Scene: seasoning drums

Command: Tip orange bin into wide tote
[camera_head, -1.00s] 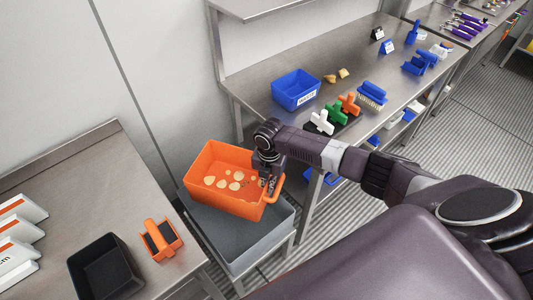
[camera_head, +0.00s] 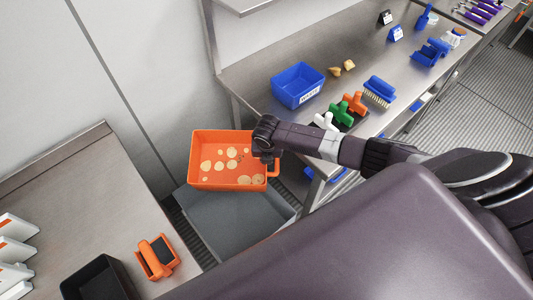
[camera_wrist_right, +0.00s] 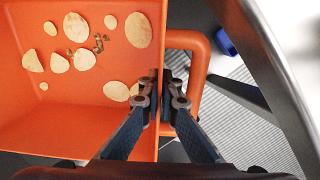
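The orange bin (camera_head: 198,158) is held over the back part of the wide grey tote (camera_head: 212,228) in the head view. Its open side faces me and it looks tilted. Several pale round slices (camera_head: 219,165) and small brown bits lie inside it; they also show in the right wrist view (camera_wrist_right: 76,27). My right gripper (camera_wrist_right: 161,84) is shut on the bin's side wall beside its handle (camera_wrist_right: 203,65), one finger on each side. The tote's visible inside looks empty; its back part is hidden by the bin. My left gripper is not in view.
A steel table (camera_head: 75,200) at left holds a black tray (camera_head: 98,280), an orange-handled item (camera_head: 157,257) and white boxes (camera_head: 14,250). The steel bench (camera_head: 255,75) at right holds a blue bin (camera_head: 298,86) and brushes. A wall stands behind the tote.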

